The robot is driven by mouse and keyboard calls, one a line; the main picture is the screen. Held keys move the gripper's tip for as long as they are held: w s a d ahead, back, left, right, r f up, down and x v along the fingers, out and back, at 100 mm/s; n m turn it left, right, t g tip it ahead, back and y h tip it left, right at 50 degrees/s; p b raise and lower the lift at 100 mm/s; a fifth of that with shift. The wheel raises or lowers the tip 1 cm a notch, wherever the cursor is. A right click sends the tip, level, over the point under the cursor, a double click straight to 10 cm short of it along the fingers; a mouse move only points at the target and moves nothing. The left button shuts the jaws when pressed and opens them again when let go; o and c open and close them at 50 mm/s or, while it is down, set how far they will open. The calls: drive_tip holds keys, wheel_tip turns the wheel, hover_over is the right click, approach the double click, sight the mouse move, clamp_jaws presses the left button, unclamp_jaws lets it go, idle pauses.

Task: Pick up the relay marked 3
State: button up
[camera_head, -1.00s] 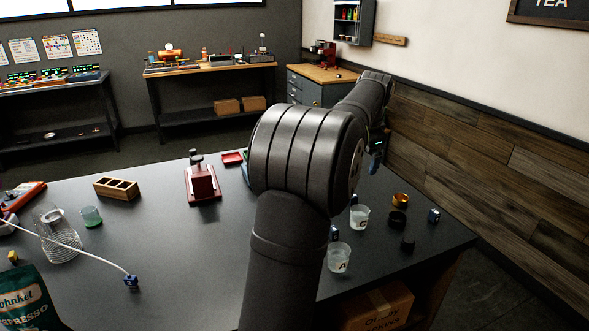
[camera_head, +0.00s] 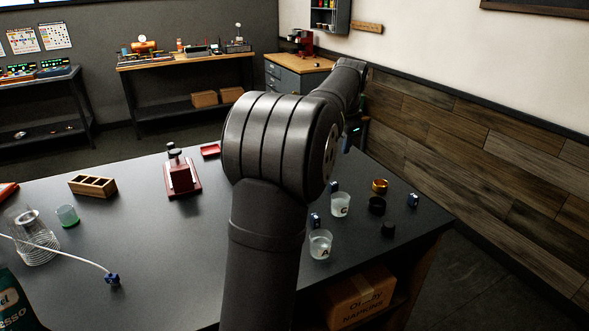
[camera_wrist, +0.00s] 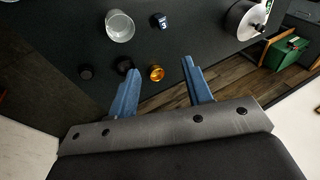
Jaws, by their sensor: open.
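A small dark blue relay marked 3 (camera_wrist: 162,20) stands on the dark table near the top of the wrist view, right of a clear cup (camera_wrist: 119,27). In the head view it appears to be the relay (camera_head: 333,186) just behind the cup marked C (camera_head: 340,204), beside my arm; its mark is not readable there. My gripper (camera_wrist: 159,66) is open and empty in the wrist view. Its two blue fingers are apart, and the relay lies beyond the fingertips, not between them.
An orange-gold ring (camera_wrist: 157,73) shows between the fingers. Black caps (camera_head: 376,205) (camera_head: 388,229) lie close by. Other blue relays stand at the right (camera_head: 413,200), by cup A (camera_head: 315,220) and on a white cable (camera_head: 112,279).

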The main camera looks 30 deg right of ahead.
drive_tip(key=g+h, duration=0.2)
drive_tip(key=g, duration=0.2)
approach(334, 183)
drive_tip(key=shift+n, duration=0.4)
drive_tip(key=shift+x, duration=4.25)
drive_tip(key=shift+a, duration=0.15)
clamp_jaws()
